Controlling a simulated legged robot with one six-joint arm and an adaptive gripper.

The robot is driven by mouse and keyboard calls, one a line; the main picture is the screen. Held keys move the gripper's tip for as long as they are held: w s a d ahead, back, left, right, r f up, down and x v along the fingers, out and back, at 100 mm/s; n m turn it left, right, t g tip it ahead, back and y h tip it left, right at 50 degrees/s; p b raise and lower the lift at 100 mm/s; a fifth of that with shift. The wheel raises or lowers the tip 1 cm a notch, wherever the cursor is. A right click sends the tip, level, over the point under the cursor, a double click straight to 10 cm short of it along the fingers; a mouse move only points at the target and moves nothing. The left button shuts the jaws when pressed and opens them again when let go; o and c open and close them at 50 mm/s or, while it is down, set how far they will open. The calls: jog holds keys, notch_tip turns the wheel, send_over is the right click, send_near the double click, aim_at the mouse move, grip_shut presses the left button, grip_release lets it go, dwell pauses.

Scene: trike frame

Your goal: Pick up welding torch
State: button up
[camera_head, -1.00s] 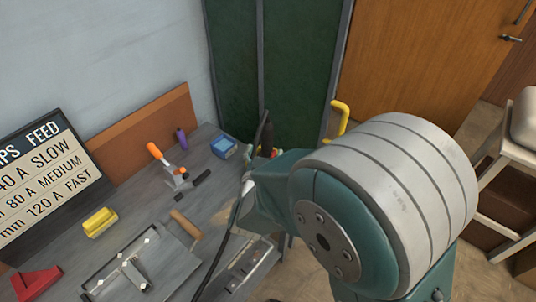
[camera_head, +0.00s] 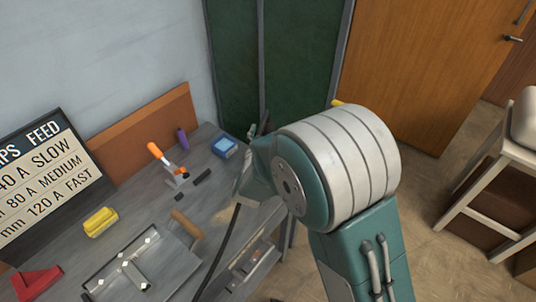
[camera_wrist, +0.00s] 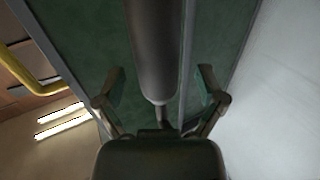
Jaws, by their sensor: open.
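In the wrist view, a dark grey cylinder that looks like the welding torch (camera_wrist: 155,45) comes down from the top edge and narrows to a thin end. My gripper (camera_wrist: 162,78) is open, with one finger on each side of the cylinder and gaps between. I cannot tell how deep the cylinder lies between the fingers. In the head view, my arm hides most of the gripper and the torch. A black cable (camera_head: 228,245) runs up from the bottom edge towards my wrist.
The grey workbench (camera_head: 140,215) holds an orange-handled tool (camera_head: 160,157), a blue box (camera_head: 224,148), a yellow block (camera_head: 100,221) and a red piece (camera_head: 38,283). Green panels (camera_head: 285,60) stand behind. A yellow bar (camera_wrist: 42,82) shows at left in the wrist view. A stool (camera_head: 495,185) stands right.

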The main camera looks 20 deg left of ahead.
jog(key=shift+w, duration=0.35)
jog(key=shift+r, duration=0.1)
grip_shut()
